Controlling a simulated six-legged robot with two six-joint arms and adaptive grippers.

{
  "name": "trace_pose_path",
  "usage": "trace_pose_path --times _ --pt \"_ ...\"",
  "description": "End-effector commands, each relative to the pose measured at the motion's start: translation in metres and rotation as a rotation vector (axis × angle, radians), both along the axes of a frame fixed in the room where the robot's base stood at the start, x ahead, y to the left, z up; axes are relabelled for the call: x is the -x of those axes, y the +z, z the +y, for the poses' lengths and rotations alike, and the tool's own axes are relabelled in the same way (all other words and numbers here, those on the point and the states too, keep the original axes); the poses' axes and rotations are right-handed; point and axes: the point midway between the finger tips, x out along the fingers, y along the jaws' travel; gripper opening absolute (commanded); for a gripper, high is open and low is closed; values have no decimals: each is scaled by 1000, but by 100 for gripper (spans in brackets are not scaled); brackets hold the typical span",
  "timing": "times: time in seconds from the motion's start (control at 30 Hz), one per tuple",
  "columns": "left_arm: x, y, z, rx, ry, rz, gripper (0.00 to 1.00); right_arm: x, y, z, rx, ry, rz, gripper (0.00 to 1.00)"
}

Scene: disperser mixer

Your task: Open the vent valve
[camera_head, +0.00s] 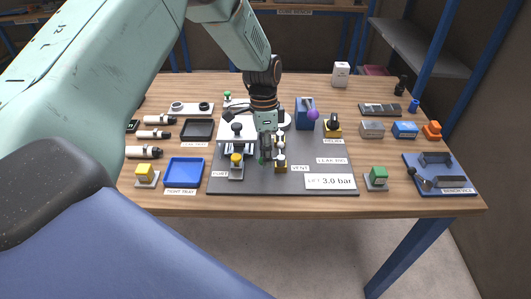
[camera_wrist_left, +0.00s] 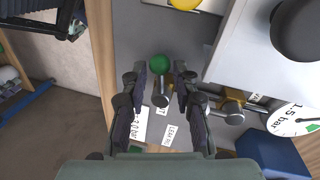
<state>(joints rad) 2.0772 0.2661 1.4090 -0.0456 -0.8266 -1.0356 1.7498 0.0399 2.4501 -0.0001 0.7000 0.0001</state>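The vent valve (camera_head: 281,162) is a small brass fitting beside the VENT label (camera_head: 300,168) on the dark panel. My left gripper (camera_head: 264,158) points down just left of it and partly hides that area. In the left wrist view, a round green knob (camera_wrist_left: 160,64) lies between the tips of my left gripper (camera_wrist_left: 160,72), with a silver cylindrical part (camera_wrist_left: 160,98) below it. The two fingers stand apart on either side, with gaps to the knob. I cannot tell how high the fingertips are above it. My right gripper is not in view.
A yellow-knobbed valve (camera_head: 236,161) stands left of the gripper. Another brass valve (camera_wrist_left: 230,106) and a pressure gauge (camera_wrist_left: 292,119) are close by on the right in the wrist view. A blue tray (camera_head: 184,172) and a green-topped block (camera_head: 377,177) stand on either side of the panel.

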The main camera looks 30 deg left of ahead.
Motion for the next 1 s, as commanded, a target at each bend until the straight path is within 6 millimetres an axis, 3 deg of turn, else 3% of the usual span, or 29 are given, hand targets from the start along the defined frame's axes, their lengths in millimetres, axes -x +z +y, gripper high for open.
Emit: trace_pose_path --times 0.3,0.67,1.0 --pt "0 0 0 0 0 -1 0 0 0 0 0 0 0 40" --pt "1 1 0 -1 23 0 0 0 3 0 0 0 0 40" --pt "7 3 -5 0 227 3 0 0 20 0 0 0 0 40"
